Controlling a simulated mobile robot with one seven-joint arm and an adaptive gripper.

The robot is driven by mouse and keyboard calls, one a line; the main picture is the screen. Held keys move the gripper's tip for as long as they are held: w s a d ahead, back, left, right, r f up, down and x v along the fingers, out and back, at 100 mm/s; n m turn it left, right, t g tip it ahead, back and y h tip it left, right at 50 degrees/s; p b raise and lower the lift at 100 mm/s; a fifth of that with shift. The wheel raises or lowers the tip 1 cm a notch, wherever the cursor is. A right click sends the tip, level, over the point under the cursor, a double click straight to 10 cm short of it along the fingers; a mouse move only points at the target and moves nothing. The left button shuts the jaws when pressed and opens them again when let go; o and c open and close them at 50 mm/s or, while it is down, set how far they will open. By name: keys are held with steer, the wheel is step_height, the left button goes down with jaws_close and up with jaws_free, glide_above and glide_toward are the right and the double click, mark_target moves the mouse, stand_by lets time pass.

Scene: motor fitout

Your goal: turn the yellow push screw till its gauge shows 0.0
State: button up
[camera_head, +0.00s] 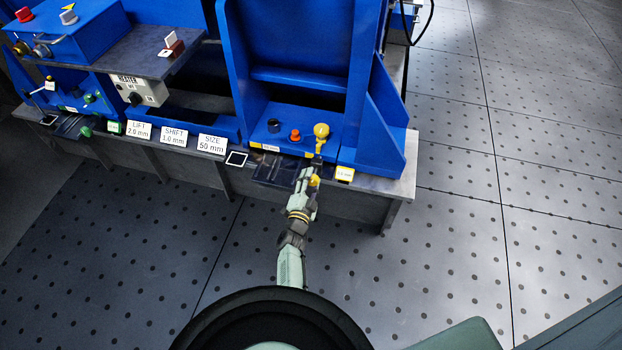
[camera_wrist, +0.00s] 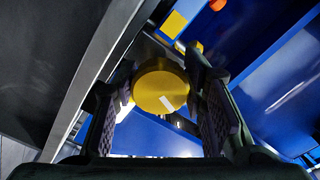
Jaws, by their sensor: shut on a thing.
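The yellow push screw (camera_head: 314,181) is at the front edge of the bench in the head view, partly hidden by my gripper (camera_head: 310,174). In the wrist view its round yellow head (camera_wrist: 160,86), with a white mark on its face, sits between the two fingers of my gripper (camera_wrist: 158,100). My gripper is shut on the head. The yellow-framed gauge (camera_head: 344,173) is just right of the screw on the bench edge; its digits are too small to read surely.
A yellow round knob (camera_head: 321,130), an orange knob (camera_head: 295,135) and a black one (camera_head: 273,125) stand on the blue base behind. A blue upright bracket (camera_head: 385,130) rises at right. White signs (camera_head: 174,135) line the bench edge left. The floor in front is clear.

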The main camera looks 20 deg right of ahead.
steer(key=shift+n+p, duration=0.35)
steer(key=shift+n, duration=1.35)
steer(key=o, duration=1.2)
step_height(320, 180, up, 10)
